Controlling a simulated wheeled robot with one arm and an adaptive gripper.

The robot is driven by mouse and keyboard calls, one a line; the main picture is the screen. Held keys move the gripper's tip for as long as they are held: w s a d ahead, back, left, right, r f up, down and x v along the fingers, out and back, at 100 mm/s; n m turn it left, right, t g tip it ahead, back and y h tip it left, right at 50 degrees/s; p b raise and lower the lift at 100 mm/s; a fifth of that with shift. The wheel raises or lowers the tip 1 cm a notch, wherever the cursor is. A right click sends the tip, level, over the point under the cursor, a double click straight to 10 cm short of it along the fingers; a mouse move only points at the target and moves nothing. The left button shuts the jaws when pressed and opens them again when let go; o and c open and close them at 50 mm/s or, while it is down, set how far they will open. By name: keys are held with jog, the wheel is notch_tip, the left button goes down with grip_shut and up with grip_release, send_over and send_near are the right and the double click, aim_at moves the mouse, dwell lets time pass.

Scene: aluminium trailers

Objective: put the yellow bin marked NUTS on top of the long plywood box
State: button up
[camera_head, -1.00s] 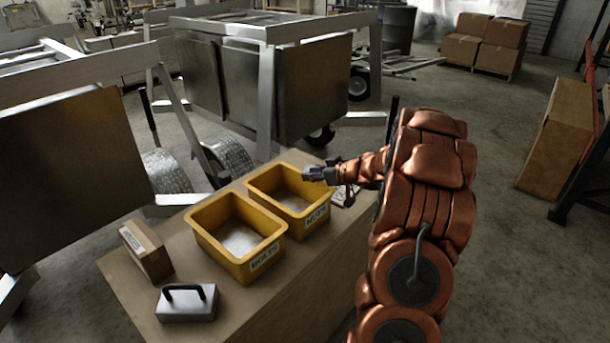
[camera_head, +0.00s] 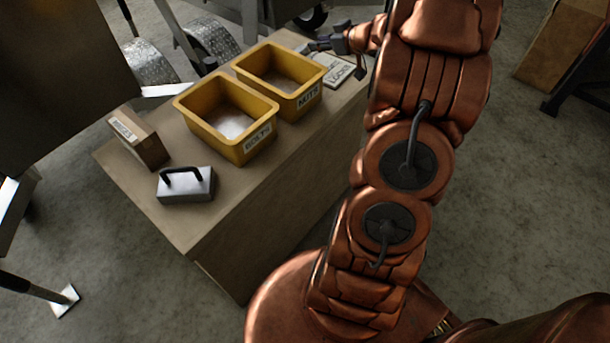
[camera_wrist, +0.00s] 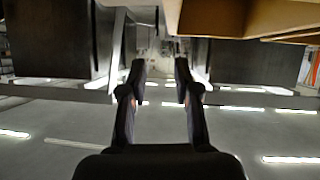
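The yellow bin marked NUTS (camera_head: 305,98) stands upright on a plywood-coloured bench or box (camera_head: 225,215), beside a matching bin marked BOLTS (camera_head: 255,140). My gripper (camera_head: 312,46) is at the far right corner of the NUTS bin; I cannot tell whether it touches. In the wrist view, my gripper (camera_wrist: 160,82) has its two fingers apart with nothing between them. A yellow-brown surface at the top of the wrist view (camera_wrist: 211,18) looks like part of a bin. A large plywood-coloured box (camera_head: 567,42) stands at the upper right; which one is the long plywood box is unclear.
A small labelled carton (camera_head: 139,138) and a grey metal block with a black handle (camera_head: 186,185) sit on the bench's left end. A white labelled packet (camera_head: 335,72) lies right of the NUTS bin. Trailers crowd the left and back.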

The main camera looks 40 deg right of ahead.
jog(key=s+a+r+m+g+h, duration=0.3)
jog(key=a+r+g+h, duration=0.1)
jog(key=r+h, duration=0.3)
jog(key=s+a+f+g+y, duration=0.2)
jog(key=s+a+g, duration=0.3)
jog(key=s+a, duration=1)
jog(key=s+a+f+g+y, duration=0.3)
jog(key=s+a+f+g, duration=0.1)
jog(key=s+a, duration=1.1)
jog(key=s+g, duration=0.1)
jog(key=s, duration=0.3)
jog(key=shift+s+a+n, duration=0.3)
jog(key=shift+a, duration=0.05)
jog(key=shift+r, duration=0.1)
notch_tip(320, 180, up, 9)
jog(key=p, duration=0.9)
